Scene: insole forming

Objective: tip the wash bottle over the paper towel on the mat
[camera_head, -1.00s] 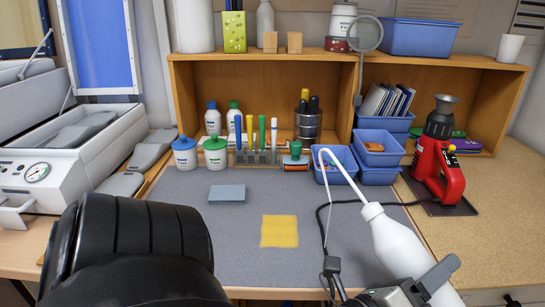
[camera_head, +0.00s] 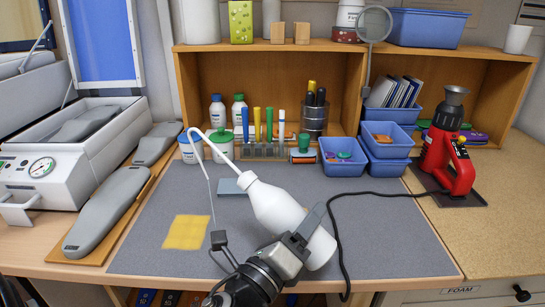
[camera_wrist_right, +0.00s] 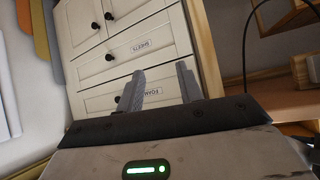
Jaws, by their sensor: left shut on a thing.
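The white wash bottle (camera_head: 277,211) is held by my left gripper (camera_head: 303,238), which is shut on its body. The bottle leans with its neck to the upper left, above the grey mat (camera_head: 385,240). The towel lies flat on the mat at left. The height of the spout above the mat is hard to tell. My right gripper (camera_wrist_right: 160,86) shows in the right wrist view, open and empty, with white drawers beyond it.
A grey-blue pad (camera_head: 231,187) lies behind the bottle. White tubs (camera_head: 191,147), a pen rack (camera_head: 262,151) and blue bins (camera_head: 343,157) line the back. A red tool (camera_head: 447,155) stands right, its black cable crossing the mat. Grey insole forms (camera_head: 108,210) lie left.

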